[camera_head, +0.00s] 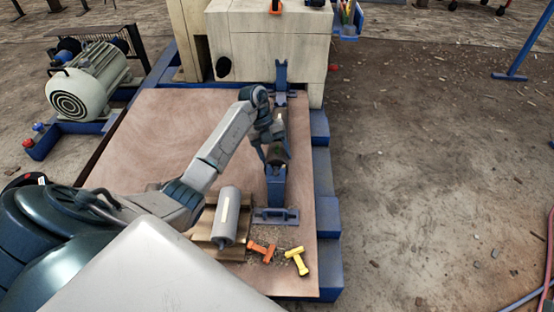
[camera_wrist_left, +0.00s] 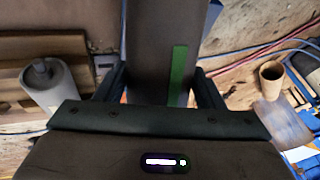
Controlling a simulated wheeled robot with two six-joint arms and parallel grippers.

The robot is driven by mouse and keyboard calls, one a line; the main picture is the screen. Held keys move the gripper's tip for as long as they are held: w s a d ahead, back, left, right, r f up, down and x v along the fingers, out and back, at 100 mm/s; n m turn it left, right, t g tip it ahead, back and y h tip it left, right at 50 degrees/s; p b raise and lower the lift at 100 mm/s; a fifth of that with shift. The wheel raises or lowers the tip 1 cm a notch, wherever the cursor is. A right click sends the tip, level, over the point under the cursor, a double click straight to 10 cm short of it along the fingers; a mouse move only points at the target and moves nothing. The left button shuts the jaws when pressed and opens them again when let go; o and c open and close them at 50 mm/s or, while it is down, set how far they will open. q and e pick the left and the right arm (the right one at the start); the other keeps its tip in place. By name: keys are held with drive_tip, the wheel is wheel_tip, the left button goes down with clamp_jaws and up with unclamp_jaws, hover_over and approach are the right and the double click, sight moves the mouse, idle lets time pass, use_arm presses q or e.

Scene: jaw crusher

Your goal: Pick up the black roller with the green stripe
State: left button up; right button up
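The black roller with the green stripe (camera_wrist_left: 160,50) fills the middle of the left wrist view, its stripe running lengthwise. In the head view the roller (camera_head: 279,152) is small, dark and partly hidden by my gripper, between two blue uprights of a stand (camera_head: 276,187). My left gripper (camera_head: 268,149) is at the roller. In the left wrist view its two fingers (camera_wrist_left: 160,80) stand apart, one on each side of the roller and close to it. I cannot tell whether they press on it. My right gripper is not in view.
A grey roller (camera_head: 226,216) lies on a brown cradle (camera_head: 205,226). An orange hammer-shaped piece (camera_head: 262,250) and a yellow one (camera_head: 297,260) lie near the board's front edge. The beige crusher block (camera_head: 268,52) stands behind. A motor (camera_head: 88,82) is at the left. The board's middle (camera_head: 170,125) is clear.

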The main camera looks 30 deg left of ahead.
use_arm(q)
drive_tip(key=c, duration=1)
drive_tip(key=shift+r, duration=0.1)
